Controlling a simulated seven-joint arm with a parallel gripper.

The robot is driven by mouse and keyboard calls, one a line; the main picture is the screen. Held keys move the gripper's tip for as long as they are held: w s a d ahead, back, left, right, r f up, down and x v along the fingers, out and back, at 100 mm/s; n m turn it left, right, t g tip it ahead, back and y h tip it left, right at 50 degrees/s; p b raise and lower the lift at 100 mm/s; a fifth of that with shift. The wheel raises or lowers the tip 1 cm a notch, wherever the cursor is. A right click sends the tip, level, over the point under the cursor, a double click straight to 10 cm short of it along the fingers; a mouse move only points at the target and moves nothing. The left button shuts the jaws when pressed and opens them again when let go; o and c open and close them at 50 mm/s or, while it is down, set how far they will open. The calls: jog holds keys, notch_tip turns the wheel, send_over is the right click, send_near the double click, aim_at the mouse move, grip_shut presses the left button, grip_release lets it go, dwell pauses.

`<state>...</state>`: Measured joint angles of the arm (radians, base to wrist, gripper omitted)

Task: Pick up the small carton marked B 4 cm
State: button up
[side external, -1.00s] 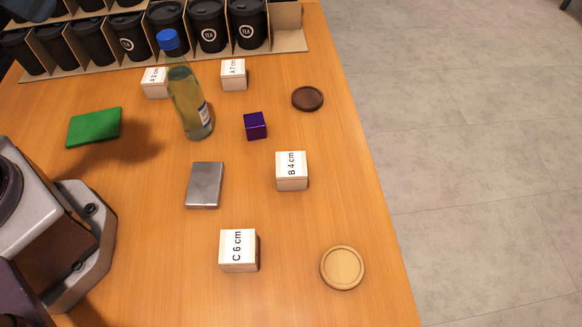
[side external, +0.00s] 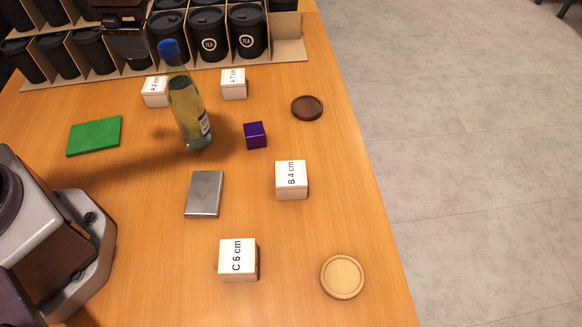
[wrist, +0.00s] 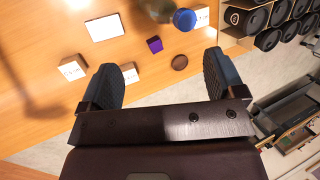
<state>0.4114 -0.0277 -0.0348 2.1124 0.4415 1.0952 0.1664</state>
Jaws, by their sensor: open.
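The small carton marked B 4 cm (side external: 291,181) stands on the wooden table, right of the metal block (side external: 204,194) and below the purple cube (side external: 255,135) in the side view. In the wrist view, the carton that appears to be B (wrist: 130,72) is beside the left finger's tip, partly hidden by it. My gripper (wrist: 163,80) is open, with nothing between its fingers. In the side view, a dark part of my arm hangs at the top left, in front of the cups; the fingers are not clear there.
Carton C 6 cm (side external: 238,259) and a pale round coaster (side external: 342,276) lie nearer. A dark coaster (side external: 307,108), a tall bottle (side external: 188,105), two more cartons and a green pad (side external: 95,135) are farther back. Cups in a cardboard rack (side external: 160,65) line the back.

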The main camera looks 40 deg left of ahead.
jog(key=w+d+f+m+y, duration=0.35)
jog(key=d+f+m, duration=0.3)
jog(key=d, duration=0.25)
jog(key=m+t+y, duration=0.1)
jog(key=m+t, duration=0.7)
jog(key=m, duration=0.4)
send_near(291, 174)
jog(key=shift+s+d+f, duration=0.35)
jog(key=shift+s+d, duration=0.15)
jog(key=shift+d, duration=0.3)
jog(key=shift+w+a+f+y, duration=0.2)
jog(key=shift+w+f+y, duration=0.05)
jog(key=x, duration=1.2)
jog(key=shift+a, duration=0.15)
jog(key=shift+r, duration=0.1)
jog(key=c, duration=1)
